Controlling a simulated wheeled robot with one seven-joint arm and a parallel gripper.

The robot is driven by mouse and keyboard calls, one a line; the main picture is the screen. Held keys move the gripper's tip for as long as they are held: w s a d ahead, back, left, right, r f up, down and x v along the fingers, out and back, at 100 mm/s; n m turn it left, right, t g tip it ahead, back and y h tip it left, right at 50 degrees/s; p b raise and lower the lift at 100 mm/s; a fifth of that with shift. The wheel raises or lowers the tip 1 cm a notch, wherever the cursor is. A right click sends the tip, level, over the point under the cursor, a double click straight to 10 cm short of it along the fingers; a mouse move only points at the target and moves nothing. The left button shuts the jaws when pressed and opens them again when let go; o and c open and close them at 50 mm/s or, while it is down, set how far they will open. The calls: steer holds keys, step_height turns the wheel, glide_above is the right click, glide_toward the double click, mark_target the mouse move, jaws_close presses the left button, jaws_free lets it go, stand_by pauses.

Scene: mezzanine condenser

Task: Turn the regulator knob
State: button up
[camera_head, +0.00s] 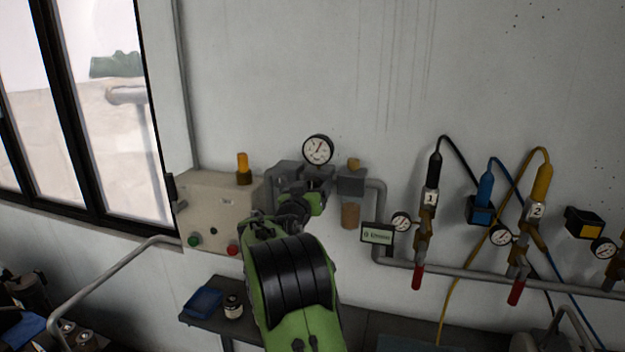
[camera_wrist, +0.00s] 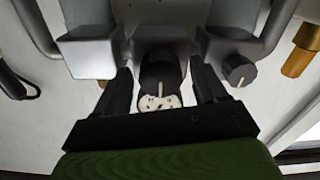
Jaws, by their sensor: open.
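In the wrist view a dark round knob (camera_wrist: 160,72) with a short white pointer mark sits between the two dark fingers of my gripper (camera_wrist: 161,88). It appears to be the regulator knob. The fingers are open, one on each side of it; I cannot tell whether they touch it. In the head view my gripper (camera_head: 302,203) is in front of the grey regulator body (camera_head: 290,172), and my own arm hides the knob. A round white-faced gauge (camera_head: 318,149) stands above the regulator; part of a white dial (camera_wrist: 160,102) shows below the knob in the wrist view.
A second dark knob (camera_wrist: 239,70) with a white mark is close to the right finger in the wrist view. A beige control box (camera_head: 215,207) is left of the regulator. A grey filter block (camera_head: 351,181) and pipes are to the right. A shelf (camera_head: 262,326) lies below.

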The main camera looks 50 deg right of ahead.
steer(key=shift+w+d, duration=0.3)
steer(key=shift+d, duration=0.1)
steer(key=shift+a, duration=0.1)
steer(key=c, duration=1)
steer(key=shift+c, duration=0.2)
